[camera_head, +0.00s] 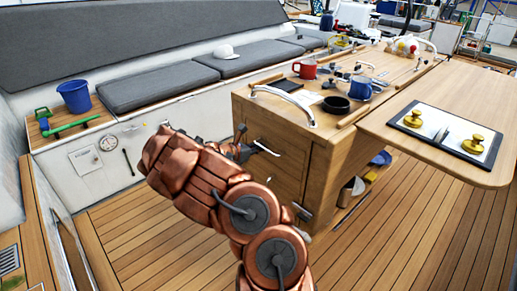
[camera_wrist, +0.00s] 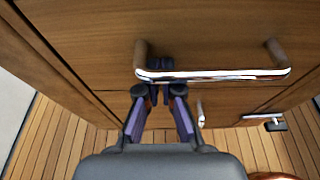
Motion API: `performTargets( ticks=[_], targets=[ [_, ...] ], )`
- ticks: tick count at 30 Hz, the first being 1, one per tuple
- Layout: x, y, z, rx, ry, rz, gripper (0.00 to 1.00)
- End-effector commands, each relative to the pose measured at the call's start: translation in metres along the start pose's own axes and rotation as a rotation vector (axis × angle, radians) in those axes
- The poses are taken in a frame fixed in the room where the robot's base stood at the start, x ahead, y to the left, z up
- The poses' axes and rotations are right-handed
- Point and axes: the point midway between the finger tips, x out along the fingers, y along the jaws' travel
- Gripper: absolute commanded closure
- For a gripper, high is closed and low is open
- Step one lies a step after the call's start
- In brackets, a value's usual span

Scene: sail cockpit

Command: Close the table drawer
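The wooden table (camera_head: 240,112) stands right of centre in the head view. Its drawer front (camera_wrist: 85,45) fills the upper wrist view and carries a chrome bar handle (camera_wrist: 225,74); the handle also shows in the head view (camera_head: 267,149). How far the drawer stands out is hard to tell. My gripper (camera_wrist: 160,65) is at the left end of the handle, its fingertips close together with nothing visible between them. The bar crosses in front of the fingertips; contact is unclear. In the head view my arm hides part of the table's end and gripper.
A lower handle (camera_wrist: 200,114) and a latch (camera_wrist: 270,119) are on the front below. A red mug (camera_head: 307,68), blue mug (camera_head: 361,88) and black bowl (camera_head: 337,105) stand on the tabletop. A cushioned bench (camera_head: 160,85) runs behind.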

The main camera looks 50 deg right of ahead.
Motion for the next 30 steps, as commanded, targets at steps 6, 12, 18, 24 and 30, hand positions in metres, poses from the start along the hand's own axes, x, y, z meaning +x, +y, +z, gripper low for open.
performTargets(
  ticks=[6,12,18,24,30],
  targets=[
    [0.001,-0.004,0.005,0.000,-0.008,-0.008,1.00],
    [-0.020,-0.002,-0.001,-0.001,-0.008,-0.002,1.00],
    [-0.048,-0.003,-0.011,-0.001,-0.006,0.000,1.00],
    [-0.074,-0.002,-0.011,0.001,-0.006,0.002,1.00],
    [-0.101,-0.001,-0.011,0.002,-0.003,0.004,1.00]
  ],
)
